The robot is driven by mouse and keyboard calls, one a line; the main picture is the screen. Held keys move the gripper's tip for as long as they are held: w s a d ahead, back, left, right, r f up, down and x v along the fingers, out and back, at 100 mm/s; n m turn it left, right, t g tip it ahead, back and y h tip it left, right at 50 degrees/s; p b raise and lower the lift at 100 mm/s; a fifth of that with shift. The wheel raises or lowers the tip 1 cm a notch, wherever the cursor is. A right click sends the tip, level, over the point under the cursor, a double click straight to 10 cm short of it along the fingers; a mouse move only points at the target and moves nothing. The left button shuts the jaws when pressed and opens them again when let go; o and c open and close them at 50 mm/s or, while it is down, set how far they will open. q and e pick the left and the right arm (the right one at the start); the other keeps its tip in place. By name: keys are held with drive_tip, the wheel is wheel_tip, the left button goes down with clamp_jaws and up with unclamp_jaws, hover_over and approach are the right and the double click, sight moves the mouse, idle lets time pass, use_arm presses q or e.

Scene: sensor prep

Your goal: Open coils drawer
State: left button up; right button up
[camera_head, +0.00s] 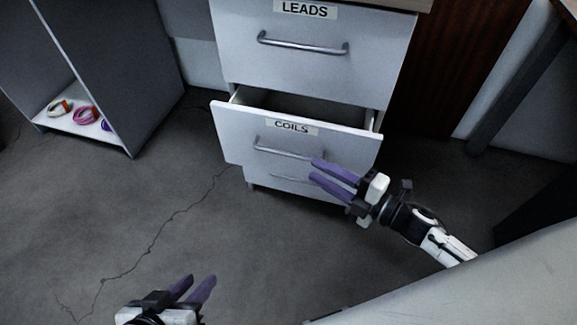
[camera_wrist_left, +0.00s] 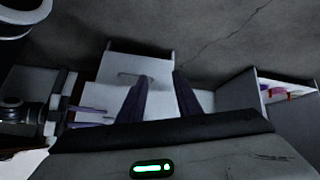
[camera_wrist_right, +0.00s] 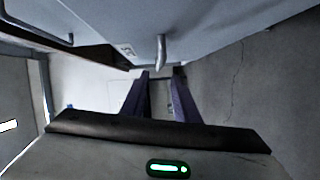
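The white COILS drawer (camera_head: 240,140) is pulled out of the cabinet, with its dark inside showing behind the front panel. Its grey bar handle (camera_head: 283,150) sits below the COILS label (camera_head: 291,127). My right gripper (camera_head: 313,170) is at the right end of this handle, its purple fingers apart. In the right wrist view, the handle (camera_wrist_right: 161,52) shows end-on, just beyond the fingertips (camera_wrist_right: 162,80), with a gap between the fingers. Whether a finger touches the handle I cannot tell. My left gripper (camera_head: 200,281) is open and empty, low over the floor at the front left.
The LEADS drawer (camera_head: 315,65) above is closed. A lower drawer handle (camera_head: 290,179) shows beneath the COILS front. A grey shelf unit (camera_head: 105,75) with several coloured rings (camera_head: 83,114) stands at the left. The cracked floor (camera_head: 150,195) between is clear.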

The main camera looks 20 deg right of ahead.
sight(288, 153)
drive_tip(key=b+x, duration=0.2)
drive_tip(key=x, duration=0.8)
drive_tip(key=shift+a, duration=0.15)
drive_tip(key=shift+r, duration=0.1)
clamp_jaws()
